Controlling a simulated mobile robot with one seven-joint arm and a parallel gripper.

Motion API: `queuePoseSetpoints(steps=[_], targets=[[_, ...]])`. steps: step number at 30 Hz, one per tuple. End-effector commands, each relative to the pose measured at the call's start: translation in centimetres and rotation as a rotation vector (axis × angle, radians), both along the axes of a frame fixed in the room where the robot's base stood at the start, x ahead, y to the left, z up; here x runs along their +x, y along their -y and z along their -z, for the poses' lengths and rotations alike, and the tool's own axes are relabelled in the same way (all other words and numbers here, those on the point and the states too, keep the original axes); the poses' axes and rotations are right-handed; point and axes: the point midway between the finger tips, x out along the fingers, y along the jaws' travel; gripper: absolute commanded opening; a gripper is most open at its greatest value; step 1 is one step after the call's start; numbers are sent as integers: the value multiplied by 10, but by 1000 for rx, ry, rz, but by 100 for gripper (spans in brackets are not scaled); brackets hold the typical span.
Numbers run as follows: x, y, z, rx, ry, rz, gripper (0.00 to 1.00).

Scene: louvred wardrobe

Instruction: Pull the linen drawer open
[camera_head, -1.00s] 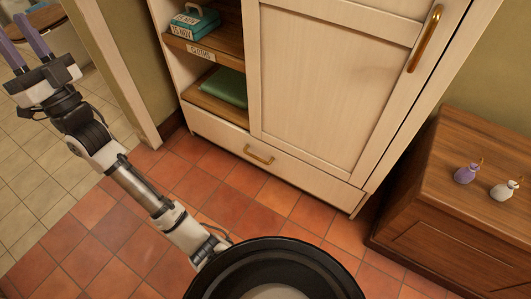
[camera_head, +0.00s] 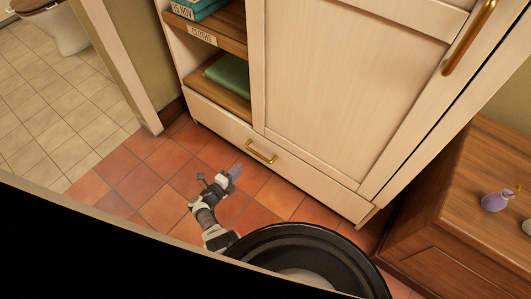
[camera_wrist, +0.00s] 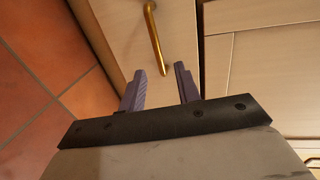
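The linen drawer (camera_head: 222,121) is the low cream front at the wardrobe's base, and it looks shut. Its brass bar handle (camera_head: 261,152) is in the middle of that front. My gripper (camera_head: 236,170) is just in front of the drawer, a little left of and below the handle in the head view. In the wrist view the two purple fingers of my gripper (camera_wrist: 160,88) are apart with nothing between them. The brass handle (camera_wrist: 156,38) lies ahead of the fingertips there, between their lines and apart from them.
The wardrobe door (camera_head: 350,80) above has a brass handle (camera_head: 468,37). Open shelves (camera_head: 226,88) hold a green cloth (camera_head: 228,75). A wooden cabinet (camera_head: 455,215) with a purple bottle (camera_head: 495,201) stands right. Red tiled floor (camera_head: 140,186) is clear at left.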

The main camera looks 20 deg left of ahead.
Motion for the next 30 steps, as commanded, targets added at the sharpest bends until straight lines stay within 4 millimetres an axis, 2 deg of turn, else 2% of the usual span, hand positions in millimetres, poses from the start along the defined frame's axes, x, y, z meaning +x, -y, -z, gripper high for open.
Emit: queuePoseSetpoints(steps=[2,5,21,25,30], targets=[[-3,6,8,-4,-12,15,33],[4,10,12,-4,-14,20,33],[101,45,35,-3,-13,17,33],[114,49,36,-4,-13,15,33],[121,52,36,-4,-13,12,33]])
